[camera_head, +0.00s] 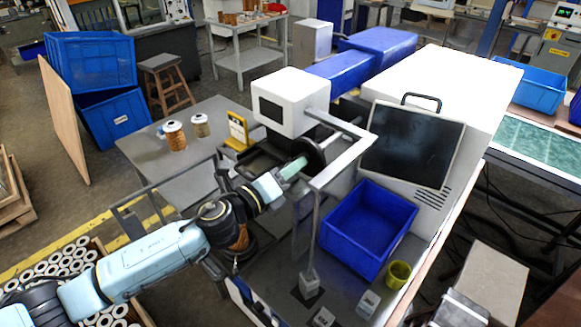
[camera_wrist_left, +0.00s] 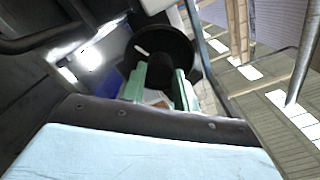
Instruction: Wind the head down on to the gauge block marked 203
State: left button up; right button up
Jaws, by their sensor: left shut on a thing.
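My left gripper (camera_head: 294,168) reaches the black handwheel (camera_head: 309,154) beside the white machine head (camera_head: 291,101). In the left wrist view its green fingers (camera_wrist_left: 159,84) are shut on the dark grip in front of the wheel's disc (camera_wrist_left: 178,46). A grey gauge block (camera_head: 309,284) stands on a dark pad near the lower end of a thin upright post. I cannot tell whether they touch. Two more grey blocks stand to the right, one (camera_head: 368,303) near the blue bin and one (camera_head: 323,318) at the bottom edge. Their markings are too small to read. My right gripper is not in view.
A blue bin (camera_head: 404,212) and a yellow-green cup (camera_head: 398,274) stand on the bench right of the post. A grey bracket (camera_head: 343,160) passes close to the gripper. A dark screen (camera_head: 414,144) is behind. Filter cartridges (camera_head: 175,136) stand on the left table.

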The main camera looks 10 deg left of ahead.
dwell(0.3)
pick_arm(q)
jog(key=o, duration=1)
jog(key=shift+b+v, duration=1.45)
jog(key=shift+v, duration=5.3)
